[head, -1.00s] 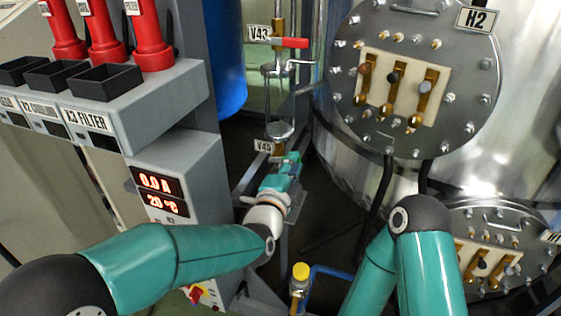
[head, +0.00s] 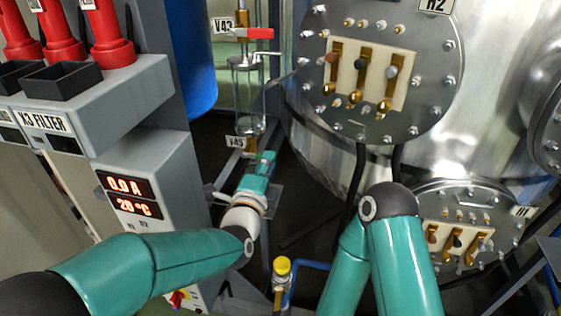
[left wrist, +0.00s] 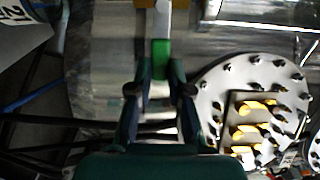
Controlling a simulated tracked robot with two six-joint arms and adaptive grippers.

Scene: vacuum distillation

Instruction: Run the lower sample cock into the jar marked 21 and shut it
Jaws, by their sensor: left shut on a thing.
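The lower sample cock carries the label V45 (head: 237,142) below a clear glass vessel (head: 248,95) in the head view. My left gripper (head: 263,160) is at this cock, with the arm reaching up from the lower left. In the left wrist view, my left gripper (left wrist: 160,90) is shut on a green handle end (left wrist: 161,55) of a pale lever. A brass part shows above that lever. My gripper hides most of the cock in the head view.
Valve V43 (head: 223,25) with a red lever (head: 260,33) is above the glass vessel. A steel tank with the round H2 plate (head: 425,90) stands to the right. The grey readout cabinet (head: 170,165) is at left. A yellow-capped fitting (head: 282,266) is below the gripper.

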